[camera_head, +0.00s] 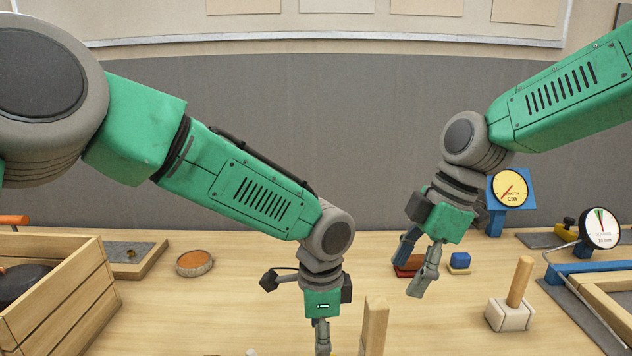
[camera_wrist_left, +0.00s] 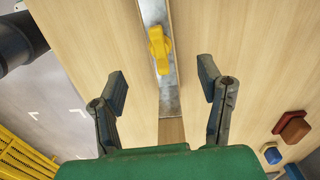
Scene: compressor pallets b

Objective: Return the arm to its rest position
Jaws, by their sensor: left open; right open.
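My left arm reaches in from the left in the head view, and its gripper (camera_head: 322,340) points down at the bottom edge, partly cut off. In the left wrist view the left gripper (camera_wrist_left: 163,88) has its fingers wide apart with nothing held between them. A yellow handle-like piece (camera_wrist_left: 159,48) on a grey metal strip (camera_wrist_left: 170,98) shows beyond the gap between the fingers. My right gripper (camera_head: 416,264) hangs from the upper right in the head view. Its fingers are apart and empty, in front of a red block (camera_head: 408,267).
A wooden crate (camera_head: 62,300) stands at left, near an orange-topped disc (camera_head: 194,262). A wooden post (camera_head: 375,325) rises beside the left gripper. A blue block (camera_head: 459,261), a pegged pale block (camera_head: 510,314) and two gauges, yellow (camera_head: 509,188) and white (camera_head: 601,227), are at right.

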